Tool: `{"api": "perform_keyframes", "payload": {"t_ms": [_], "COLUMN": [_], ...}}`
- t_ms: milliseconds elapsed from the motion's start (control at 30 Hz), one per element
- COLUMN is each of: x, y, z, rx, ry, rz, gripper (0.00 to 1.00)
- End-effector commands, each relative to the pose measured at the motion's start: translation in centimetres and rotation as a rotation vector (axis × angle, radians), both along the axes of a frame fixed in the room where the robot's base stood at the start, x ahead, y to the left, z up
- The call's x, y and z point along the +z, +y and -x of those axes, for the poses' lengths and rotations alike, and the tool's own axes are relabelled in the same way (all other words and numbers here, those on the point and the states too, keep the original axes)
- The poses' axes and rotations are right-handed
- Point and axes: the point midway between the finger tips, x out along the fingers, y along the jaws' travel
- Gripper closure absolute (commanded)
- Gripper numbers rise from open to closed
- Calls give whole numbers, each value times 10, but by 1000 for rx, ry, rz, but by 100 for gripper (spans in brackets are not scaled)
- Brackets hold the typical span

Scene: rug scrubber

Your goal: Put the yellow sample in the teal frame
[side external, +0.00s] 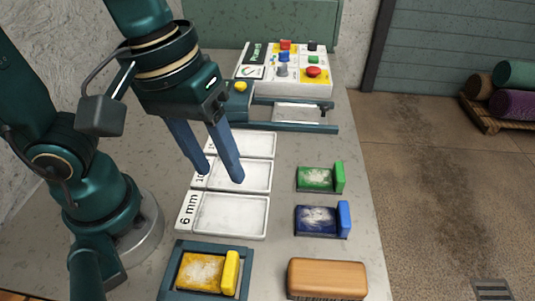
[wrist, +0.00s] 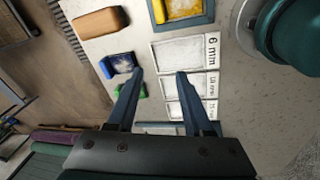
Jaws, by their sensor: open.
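The yellow sample (side external: 202,271), a yellow-edged pad with a mottled pale top and a raised yellow tab, lies flat inside the teal frame (side external: 214,246) at the front of the table. The sample also shows at the top edge of the wrist view (wrist: 182,9), with the frame's rim (wrist: 188,24) below it. My gripper (side external: 221,175) is open and empty, pointing down over the white trays, behind the frame. In the wrist view its two fingers (wrist: 160,74) are apart with nothing between them.
White trays, the nearest marked 6 mm (side external: 230,214), lie behind the frame. Green (side external: 315,178) and blue (side external: 318,219) samples and a wooden brush (side external: 327,278) stand to the right. A control panel (side external: 290,68) and a teal carriage (side external: 297,126) are at the back.

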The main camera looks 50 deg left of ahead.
Motion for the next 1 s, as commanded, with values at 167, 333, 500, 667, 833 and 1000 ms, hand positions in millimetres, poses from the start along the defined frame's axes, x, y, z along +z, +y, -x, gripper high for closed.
{"api": "perform_keyframes", "payload": {"t_ms": [167,333,500,667,833,1000], "x": [2,0,-2,-2,-2,-2], "y": [47,74,85,86,86,86], "z": [-12,-14,-14,-14,-14,-14], "rx": [-197,-345,-415,-428,-427,-426], "ry": [-186,-294,-331,-333,-333,-332], "rz": [-68,-180,-243,-251,-249,-248], "gripper": [49,49,49,49,49,49]}}
